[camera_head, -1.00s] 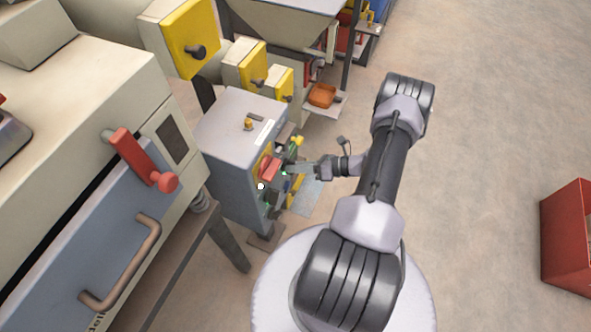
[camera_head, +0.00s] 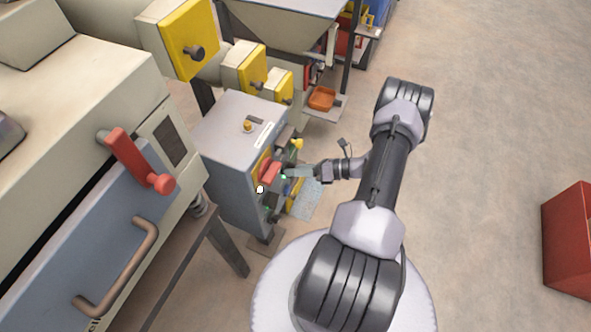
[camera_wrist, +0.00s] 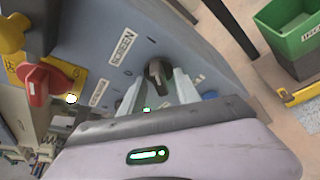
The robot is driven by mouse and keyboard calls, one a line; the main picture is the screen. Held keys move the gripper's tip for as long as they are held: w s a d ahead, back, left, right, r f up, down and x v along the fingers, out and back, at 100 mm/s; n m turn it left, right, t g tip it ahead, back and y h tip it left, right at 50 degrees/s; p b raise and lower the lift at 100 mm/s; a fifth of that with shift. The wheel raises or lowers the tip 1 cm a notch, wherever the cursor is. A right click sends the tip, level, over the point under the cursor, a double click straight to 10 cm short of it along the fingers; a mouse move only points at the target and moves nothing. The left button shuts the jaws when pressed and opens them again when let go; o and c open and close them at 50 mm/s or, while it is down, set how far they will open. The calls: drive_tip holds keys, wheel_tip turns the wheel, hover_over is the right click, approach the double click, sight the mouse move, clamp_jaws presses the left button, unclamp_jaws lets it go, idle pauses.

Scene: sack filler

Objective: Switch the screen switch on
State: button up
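The screen switch (camera_wrist: 157,73) is a dark rotary knob on the grey control cabinet, beside a white label reading SCREEN (camera_wrist: 122,46) in the wrist view. My gripper (camera_wrist: 160,83) points at the cabinet face, its two pale fingers apart with the knob between their tips. I cannot tell whether the fingers touch the knob. In the head view my gripper (camera_head: 287,175) reaches the right side of the cabinet (camera_head: 238,125), and the knob is too small to make out there.
A red rotary handle on a yellow plate (camera_wrist: 36,84) sits left of the switch in the wrist view. A green bin (camera_wrist: 292,32) stands at the right. In the head view, a machine with a red lever (camera_head: 130,158) stands left; the floor at right is clear up to a red box (camera_head: 568,240).

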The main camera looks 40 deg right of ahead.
idle(0.3)
drive_tip(key=p+v, duration=0.4)
drive_tip(key=v, duration=1.3)
drive_tip(key=shift+s, duration=0.2)
drive_tip(key=shift+d+r, duration=0.1)
idle(0.8)
